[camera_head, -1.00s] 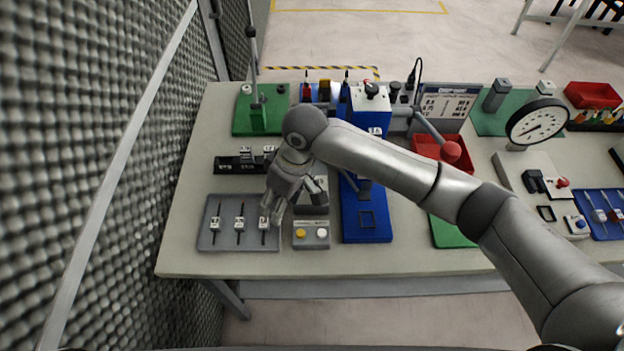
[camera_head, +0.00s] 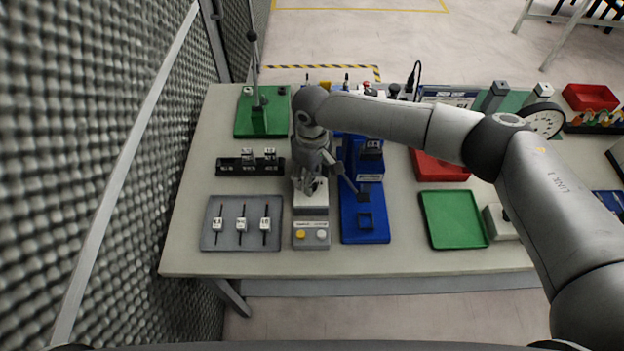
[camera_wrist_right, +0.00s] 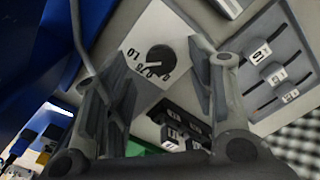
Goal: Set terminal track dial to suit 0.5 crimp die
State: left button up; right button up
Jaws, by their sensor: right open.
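The terminal track dial (camera_wrist_right: 160,58) is a black round knob on a white plate, with printed numbers beside it that include 0.75 and 1.0. I cannot clearly read where its pointer stands. In the head view its pale box (camera_head: 311,203) is partly covered by my right gripper (camera_head: 317,188). The gripper is open and points down over the box, and the dial shows between its fingers in the wrist view; no contact is visible. The blue crimp press (camera_head: 365,225) stands just right of the box. A black die rack (camera_head: 232,170) holds small labelled blocks. My left gripper is out of view.
A grey tray (camera_head: 232,246) with three labelled tools lies at front left. A button box (camera_head: 311,242) with yellow and white buttons is in front of the dial. A green tray (camera_head: 453,220) and red bin (camera_head: 440,170) lie to the right. A mesh wall (camera_head: 90,150) borders the left.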

jog(key=shift+f, duration=1.85)
jog(key=c, duration=1)
